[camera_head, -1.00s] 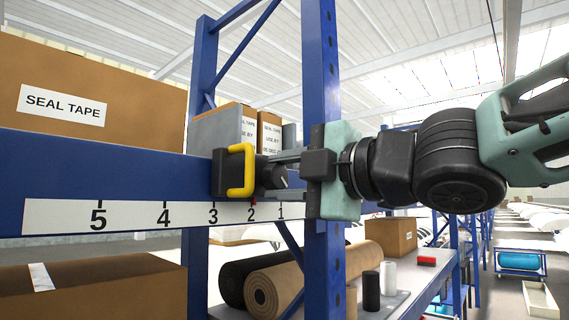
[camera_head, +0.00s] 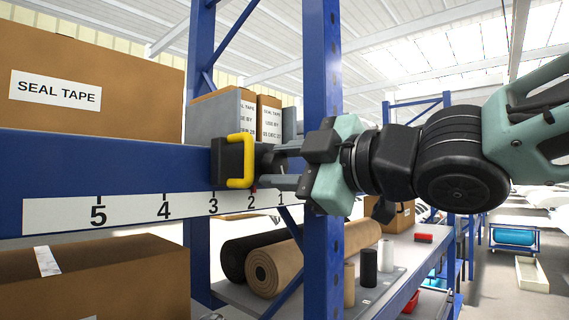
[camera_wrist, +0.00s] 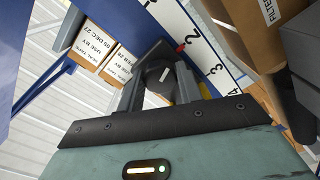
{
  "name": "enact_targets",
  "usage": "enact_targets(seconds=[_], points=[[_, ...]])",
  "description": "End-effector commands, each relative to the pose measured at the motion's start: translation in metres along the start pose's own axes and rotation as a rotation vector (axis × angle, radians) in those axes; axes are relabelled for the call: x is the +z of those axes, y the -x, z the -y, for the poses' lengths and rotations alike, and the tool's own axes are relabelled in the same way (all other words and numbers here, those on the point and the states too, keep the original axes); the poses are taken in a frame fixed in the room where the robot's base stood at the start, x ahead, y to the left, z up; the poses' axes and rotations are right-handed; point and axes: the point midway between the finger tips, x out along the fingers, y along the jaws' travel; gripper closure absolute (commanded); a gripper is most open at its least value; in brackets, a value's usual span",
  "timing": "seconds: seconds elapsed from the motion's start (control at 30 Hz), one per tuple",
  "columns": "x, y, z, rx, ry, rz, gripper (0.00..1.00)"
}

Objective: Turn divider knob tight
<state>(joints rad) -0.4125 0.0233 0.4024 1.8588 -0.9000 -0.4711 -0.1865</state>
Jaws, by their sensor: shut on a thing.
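The divider knob (camera_wrist: 157,72) is round and dark with a white mark on its face in the wrist view. It sits on a black block (camera_head: 222,162) with a yellow handle (camera_head: 240,160), on the blue beam's front. My gripper (camera_wrist: 160,88) is shut on the knob, one finger on each side of it. In the head view my gripper (camera_head: 272,167) reaches in from the right and is rolled at a tilt. Its fingers partly hide the knob there. The grey divider plate (camera_head: 228,118) rises behind the block, next to cartons.
The blue beam (camera_head: 100,165) carries a white number scale (camera_head: 130,209); a red pointer (camera_head: 254,189) shows near 2. A blue upright (camera_head: 322,100) stands just behind my gripper. A SEAL TAPE box (camera_head: 90,90) is on the left. Rolls (camera_head: 290,262) lie on a lower shelf.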

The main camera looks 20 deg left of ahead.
Motion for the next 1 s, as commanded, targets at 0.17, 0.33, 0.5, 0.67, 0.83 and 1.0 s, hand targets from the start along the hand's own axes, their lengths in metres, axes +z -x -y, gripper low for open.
enact_targets(seconds=[0.17,0.33,0.5,0.67,0.83,1.0], points=[[0.001,0.0,0.001,-0.001,0.0,0.002,0.87],[0.001,0.0,0.001,-0.001,0.001,0.002,0.43],[0.001,0.0,0.001,-0.001,0.002,0.001,0.43],[0.0,0.0,0.0,-0.001,0.002,0.001,0.43],[0.0,0.005,0.0,0.001,0.004,0.001,0.43],[0.001,0.03,0.001,0.002,0.006,0.002,0.43]])
